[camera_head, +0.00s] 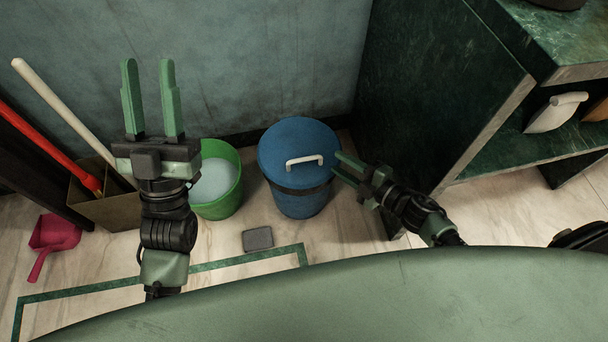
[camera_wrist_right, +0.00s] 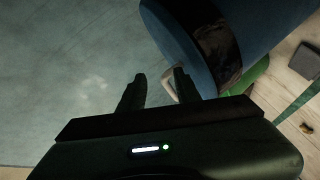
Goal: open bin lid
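A blue bin (camera_head: 298,203) stands on the floor against the wall, its round blue lid (camera_head: 290,140) on top, with a white handle (camera_head: 305,160) on the lid. The lid looks closed. My right gripper (camera_head: 338,165) is open just right of the handle, its fingers pointing left toward it. In the right wrist view the bin (camera_wrist_right: 200,40) fills the top right, and the pale handle (camera_wrist_right: 170,85) shows between or just beyond the open fingertips (camera_wrist_right: 159,80); I cannot tell whether they touch it. My left gripper (camera_head: 148,75) is open and empty, raised at the left.
A green bucket (camera_head: 236,185) of pale liquid stands left of the bin. A grey block (camera_head: 257,239) lies on the floor in front. A dark green cabinet (camera_head: 430,90) stands close on the right. A box (camera_head: 105,205) with poles and a red dustpan (camera_head: 53,235) are at the left.

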